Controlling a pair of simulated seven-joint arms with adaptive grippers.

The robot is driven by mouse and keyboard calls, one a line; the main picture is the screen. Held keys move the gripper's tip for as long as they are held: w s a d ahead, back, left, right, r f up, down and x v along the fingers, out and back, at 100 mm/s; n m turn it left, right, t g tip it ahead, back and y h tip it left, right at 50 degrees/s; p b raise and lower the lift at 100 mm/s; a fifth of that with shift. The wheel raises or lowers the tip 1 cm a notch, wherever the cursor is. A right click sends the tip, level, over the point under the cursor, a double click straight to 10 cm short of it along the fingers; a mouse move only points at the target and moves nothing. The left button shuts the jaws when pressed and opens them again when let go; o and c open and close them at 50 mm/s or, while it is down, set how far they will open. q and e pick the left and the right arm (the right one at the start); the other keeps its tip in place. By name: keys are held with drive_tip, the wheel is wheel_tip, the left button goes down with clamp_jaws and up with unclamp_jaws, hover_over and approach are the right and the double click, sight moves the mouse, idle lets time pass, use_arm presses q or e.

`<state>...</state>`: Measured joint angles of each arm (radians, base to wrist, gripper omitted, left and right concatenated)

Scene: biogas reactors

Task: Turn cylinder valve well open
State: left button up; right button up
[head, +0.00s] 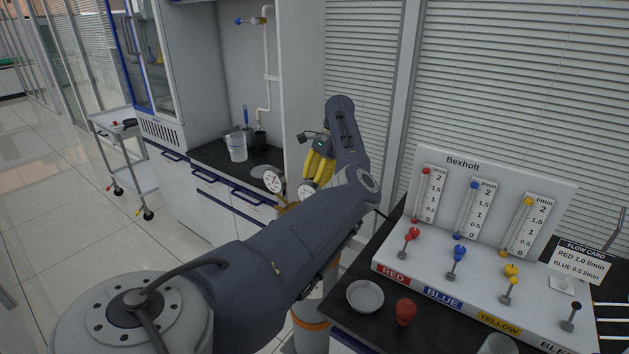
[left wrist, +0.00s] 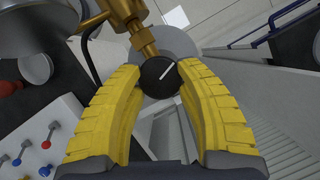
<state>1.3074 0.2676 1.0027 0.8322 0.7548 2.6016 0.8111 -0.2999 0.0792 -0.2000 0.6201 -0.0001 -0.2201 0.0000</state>
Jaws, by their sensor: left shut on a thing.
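The valve knob (left wrist: 159,77) is a round black knob with a white line, on the brass fitting (left wrist: 147,45) in the left wrist view. The line slants up to the right. My left gripper (left wrist: 160,85) has its yellow fingers shut on the knob, one on each side. In the head view my left gripper (head: 318,165) points down beside the gauges, and my arm hides the knob and most of the fitting. The cylinder (head: 310,333), grey with an orange band, shows only in part below my arm. My right gripper is not in view.
Two round gauges, one left (head: 272,181) and one right (head: 307,189), flank the fitting. A Bexholt flow panel (head: 480,215) stands on the right bench, with a metal dish (head: 365,296) and a red ball-shaped object (head: 405,311) before it. A dark counter (head: 210,156) lies behind.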

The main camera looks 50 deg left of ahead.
use_arm(q)
drive_tip(key=shift+s+f, duration=0.1)
drive_tip(key=shift+f, duration=0.1)
drive_tip(key=o, duration=1.3)
drive_tip(key=shift+r, duration=0.1)
drive_tip(key=shift+o, duration=0.2)
drive_tip(key=shift+r, duration=0.1)
drive_tip(key=a+v, duration=0.1)
drive_tip(key=v, duration=1)
drive_tip(key=shift+w+d+r, duration=0.25)
drive_tip(key=shift+d+r, duration=0.1)
drive_tip(key=shift+d, duration=0.1)
